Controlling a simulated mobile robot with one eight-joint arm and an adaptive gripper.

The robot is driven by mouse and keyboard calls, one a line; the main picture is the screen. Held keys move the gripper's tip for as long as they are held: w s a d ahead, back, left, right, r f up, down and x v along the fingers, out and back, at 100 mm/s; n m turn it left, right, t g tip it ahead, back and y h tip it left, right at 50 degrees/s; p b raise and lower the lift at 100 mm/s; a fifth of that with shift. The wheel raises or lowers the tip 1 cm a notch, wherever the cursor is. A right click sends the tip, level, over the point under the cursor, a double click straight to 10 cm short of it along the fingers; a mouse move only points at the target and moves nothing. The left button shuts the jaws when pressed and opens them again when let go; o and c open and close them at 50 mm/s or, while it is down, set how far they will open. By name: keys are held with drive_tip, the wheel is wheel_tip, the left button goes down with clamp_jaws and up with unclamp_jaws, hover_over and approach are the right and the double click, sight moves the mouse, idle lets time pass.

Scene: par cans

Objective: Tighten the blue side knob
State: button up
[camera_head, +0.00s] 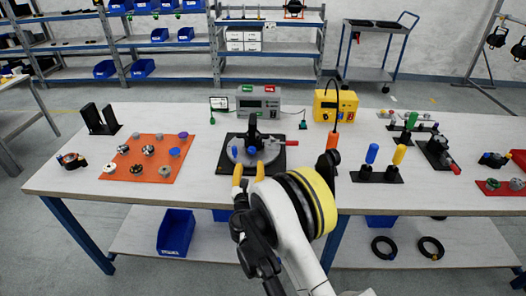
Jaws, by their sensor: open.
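A round grey fixture (240,160) sits on a black base plate (284,156) at the table's middle. A small blue knob (234,151) shows at the fixture's left side, and another blue part shows near its centre. My gripper (249,171) has two yellow fingertips, spread apart, at the fixture's front edge. Nothing shows between them. Whether they touch the fixture cannot be told. My arm hides part of the fixture's front.
An orange mat (132,178) with several knobs lies left. A grey box with a display (257,103) and a yellow device (335,106) stand behind. Blue- and yellow-handled tools (378,177) stand right. A grey-and-black clamp with a red end (440,153) is farther right.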

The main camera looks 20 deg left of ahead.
sight(252, 152)
drive_tip(key=b+x, duration=0.2)
drive_tip(key=x, duration=0.5)
drive_tip(key=shift+w+a+f, duration=0.1)
drive_tip(key=shift+w+f, duration=0.05)
drive_tip(key=shift+w, duration=0.2)
drive_tip(key=shift+w+a, duration=0.15)
drive_tip(key=shift+w, duration=0.4)
clamp_jaws()
